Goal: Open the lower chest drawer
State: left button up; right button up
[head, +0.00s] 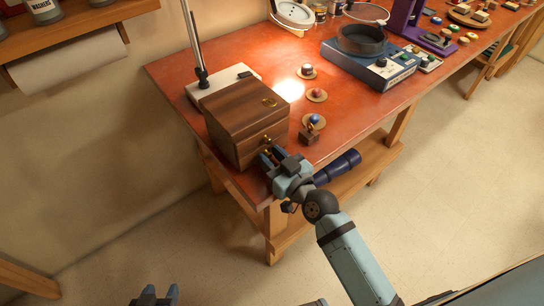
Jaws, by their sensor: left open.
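A brown wooden chest (235,108) stands at the near left corner of the orange workbench. A brass fitting shows on its top and a brass knob (267,139) on its right-hand front. My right gripper (272,155) is at the lower part of this front, with its fingertips close to or at the lower drawer. The fingers hide the lower drawer's handle, so I cannot tell whether they hold it. No clear gap shows at the drawers. My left gripper (155,294) is low at the bottom edge, open and empty, away from the chest.
The orange bench top (180,69) has a lamp base (217,84) behind the chest. Several coasters with small items lie right of it, with a small wooden block (309,136) near the front edge. A blue device (370,65) stands further back. Floor in front is clear.

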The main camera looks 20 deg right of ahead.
grip_shut()
jog(key=p+v, duration=0.1)
jog(key=v, duration=0.8)
jog(key=shift+s+p, duration=0.2)
jog(key=shift+p, duration=0.2)
jog(key=shift+o, duration=1.3)
grip_release()
jog(key=b+v, duration=0.1)
jog(key=v, duration=1.3)
